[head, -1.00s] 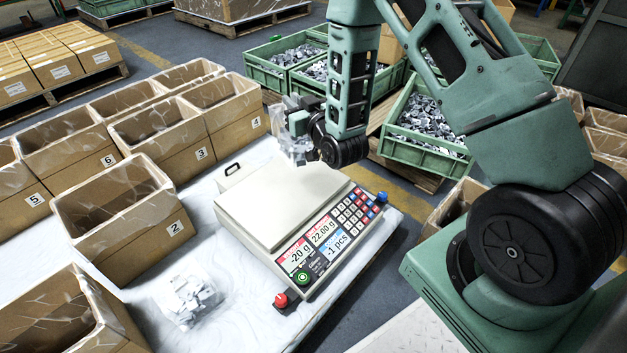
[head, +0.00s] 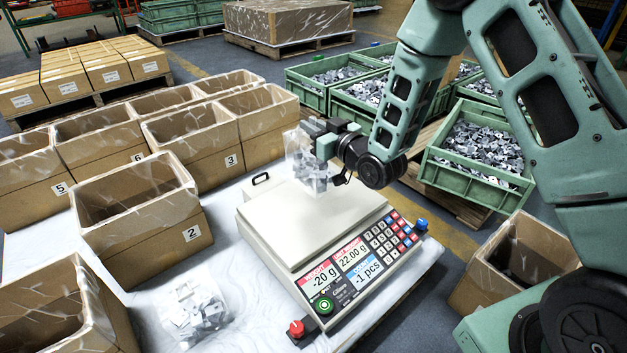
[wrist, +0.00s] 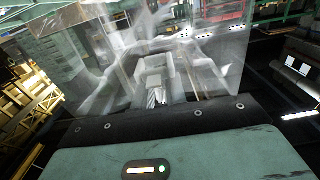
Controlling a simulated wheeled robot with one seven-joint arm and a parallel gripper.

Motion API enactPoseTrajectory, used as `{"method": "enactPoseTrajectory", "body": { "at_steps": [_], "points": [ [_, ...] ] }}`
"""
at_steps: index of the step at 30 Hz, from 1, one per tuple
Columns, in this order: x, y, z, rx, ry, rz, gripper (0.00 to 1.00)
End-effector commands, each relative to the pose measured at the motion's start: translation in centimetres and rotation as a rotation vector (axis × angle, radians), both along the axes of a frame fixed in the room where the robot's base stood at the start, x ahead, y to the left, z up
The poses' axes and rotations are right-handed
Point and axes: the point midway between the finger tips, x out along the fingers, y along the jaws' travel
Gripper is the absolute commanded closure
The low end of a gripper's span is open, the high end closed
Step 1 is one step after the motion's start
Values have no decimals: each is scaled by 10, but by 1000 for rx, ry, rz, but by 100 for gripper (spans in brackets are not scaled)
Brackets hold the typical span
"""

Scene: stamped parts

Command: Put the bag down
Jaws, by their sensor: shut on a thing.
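My gripper (head: 325,143) is shut on a clear plastic bag (head: 306,165) with grey stamped parts in it. The bag hangs over the back part of the scale's pale plate (head: 330,222); I cannot tell whether its bottom touches the plate. The scale's display (head: 343,270) reads -20 g, 22.00 g and -1 pcs. In the wrist view the clear bag (wrist: 150,65) fills the space in front of my gripper, with blurred grey parts inside. A second clear bag of parts (head: 195,310) lies on the white table left of the scale.
Numbered open cardboard boxes with plastic liners stand to the left, box 2 (head: 140,215) nearest the scale. Green crates of parts (head: 478,150) stand behind and to the right. An open box (head: 525,262) is at the right. Bare white table (head: 225,255) shows between box 2 and the scale.

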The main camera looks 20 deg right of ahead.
Motion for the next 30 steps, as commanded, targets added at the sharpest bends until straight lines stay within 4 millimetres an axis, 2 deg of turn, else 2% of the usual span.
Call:
{"method": "enactPoseTrajectory", "body": {
  "at_steps": [1,3,10,17,29,30],
  "points": [
    [0,0,-14,0,0,0,100],
    [0,0,-25,0,-1,-1,100],
    [0,-1,-45,1,-2,-1,100],
    [0,-1,-81,1,-3,-2,100],
    [0,-1,-84,1,-3,-2,100],
    [0,-1,-86,0,0,-2,84]
  ]
}}
